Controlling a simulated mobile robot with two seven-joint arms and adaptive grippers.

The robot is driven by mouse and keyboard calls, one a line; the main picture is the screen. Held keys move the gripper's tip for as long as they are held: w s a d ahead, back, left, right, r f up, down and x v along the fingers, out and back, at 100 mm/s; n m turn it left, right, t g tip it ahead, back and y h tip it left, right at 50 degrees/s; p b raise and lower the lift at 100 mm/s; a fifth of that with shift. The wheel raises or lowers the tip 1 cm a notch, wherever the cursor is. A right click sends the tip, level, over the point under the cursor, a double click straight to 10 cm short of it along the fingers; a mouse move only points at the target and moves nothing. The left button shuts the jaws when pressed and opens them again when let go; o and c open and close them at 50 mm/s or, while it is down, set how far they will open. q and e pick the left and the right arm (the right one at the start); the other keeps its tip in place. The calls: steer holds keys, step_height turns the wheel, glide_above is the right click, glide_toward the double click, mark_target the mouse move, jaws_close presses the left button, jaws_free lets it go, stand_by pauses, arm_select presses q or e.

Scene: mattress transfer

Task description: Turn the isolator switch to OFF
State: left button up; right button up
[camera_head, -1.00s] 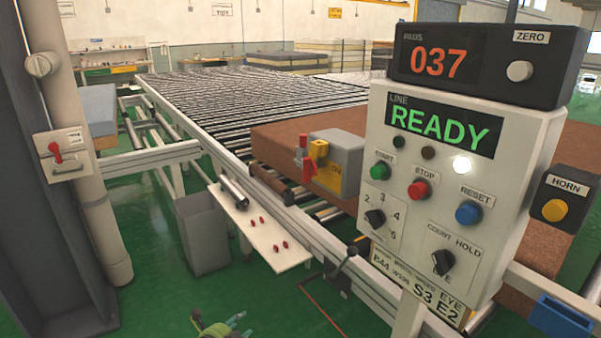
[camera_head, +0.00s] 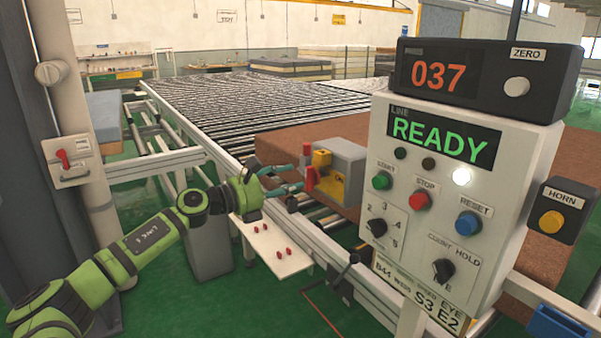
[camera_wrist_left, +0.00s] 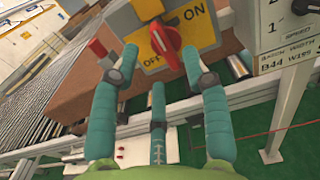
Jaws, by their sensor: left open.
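The isolator switch is a grey box (camera_head: 346,165) with a yellow plate (camera_head: 321,159), standing by the conveyor edge. In the left wrist view its red knob (camera_wrist_left: 166,44) sits on the yellow plate, with ON printed at upper right and OFF at lower left. The knob slants from upper left to lower right, between the two words. My left gripper (camera_head: 287,181) is in front of the switch. In the left wrist view its teal fingers (camera_wrist_left: 160,72) are spread open, two of them on either side below the knob; contact cannot be told. My right gripper is out of view.
The control panel (camera_head: 385,257) with a READY display stands close to the right of the switch. A brown mattress (camera_head: 300,139) lies behind it on the roller conveyor (camera_head: 235,95). A white shelf (camera_head: 285,262) juts out below. Another red-handled switch (camera_head: 63,158) is on the left pillar.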

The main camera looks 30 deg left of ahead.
mark_target(316, 178)
arm_select(q)
steer(key=p+x, duration=0.1)
steer(key=x, duration=0.3)
steer(key=shift+d+p, duration=0.1)
steer(key=shift+p, duration=0.2)
jaws_close()
